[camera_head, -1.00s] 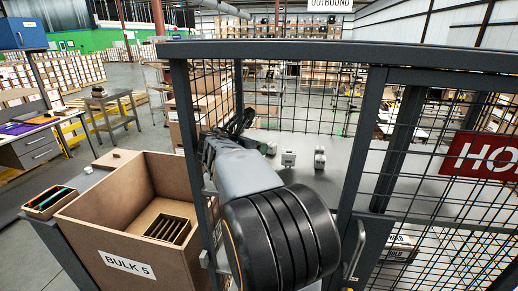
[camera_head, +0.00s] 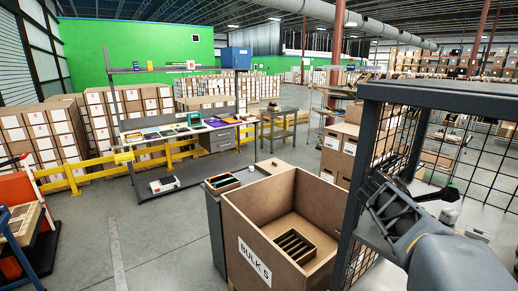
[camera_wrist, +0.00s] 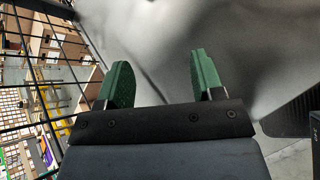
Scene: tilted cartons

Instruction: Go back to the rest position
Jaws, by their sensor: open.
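My gripper shows in the wrist view (camera_wrist: 160,80) with two green fingers set wide apart and nothing between them. A plain grey surface (camera_wrist: 240,40) lies beyond the fingers, and black wire mesh (camera_wrist: 45,60) runs close along the left side. In the head view my arm reaches in from the lower right, beside the dark mesh cage (camera_head: 440,95). My gripper end (camera_head: 385,205) is dark and small there, near the cage's left frame post, and its fingers are hard to make out.
A brown box marked BULK 5 (camera_head: 262,255) stands left of the cage, with a slotted insert inside. A small tray (camera_head: 222,182) sits beside it. A workbench with colourful items (camera_head: 165,135) and yellow rails stand farther left. Open grey floor (camera_head: 150,235) lies at front left.

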